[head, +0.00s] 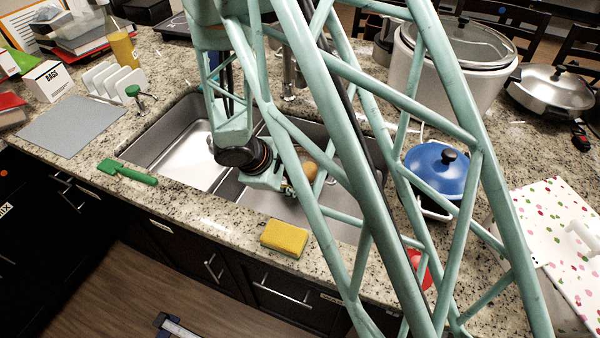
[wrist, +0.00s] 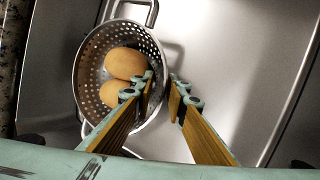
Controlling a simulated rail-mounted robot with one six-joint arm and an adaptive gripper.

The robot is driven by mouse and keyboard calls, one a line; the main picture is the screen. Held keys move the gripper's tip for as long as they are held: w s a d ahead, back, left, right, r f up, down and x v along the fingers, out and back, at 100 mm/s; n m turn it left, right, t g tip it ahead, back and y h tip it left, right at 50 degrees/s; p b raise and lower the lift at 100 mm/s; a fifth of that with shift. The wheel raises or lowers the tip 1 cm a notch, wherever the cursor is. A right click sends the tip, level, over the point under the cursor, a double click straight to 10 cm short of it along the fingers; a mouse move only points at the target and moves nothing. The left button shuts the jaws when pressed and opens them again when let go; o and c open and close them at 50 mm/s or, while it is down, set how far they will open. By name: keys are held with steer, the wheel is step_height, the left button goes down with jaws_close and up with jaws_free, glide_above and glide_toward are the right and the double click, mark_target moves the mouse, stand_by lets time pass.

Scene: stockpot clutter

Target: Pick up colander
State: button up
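The metal colander (wrist: 92,62) sits in the sink, seen from above in the wrist view, with a loop handle at its top edge. Two round tan-brown items (wrist: 125,63) lie in it. My gripper (wrist: 162,82) is open, with a narrow gap between its fingertips. The left finger is over the colander's inside and the right finger is just outside its right rim. I cannot tell whether either finger touches the rim. In the head view my gripper (head: 287,188) is low in the right sink basin. There my arm hides most of the colander; one tan-brown item (head: 310,170) shows.
The sink (head: 186,150) has two basins with a divider. A yellow sponge (head: 284,238) and a green-handled brush (head: 128,173) lie on the front counter. A blue-lidded pot (head: 436,168) stands right of the sink, with a large stockpot (head: 455,75) behind it.

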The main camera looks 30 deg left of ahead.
stand_by(0.3)
jaws_close()
steer(key=shift+r, duration=0.1)
steer(key=shift+r+p, duration=1.1)
steer(key=shift+r, duration=3.8)
steer(key=shift+a, duration=0.1)
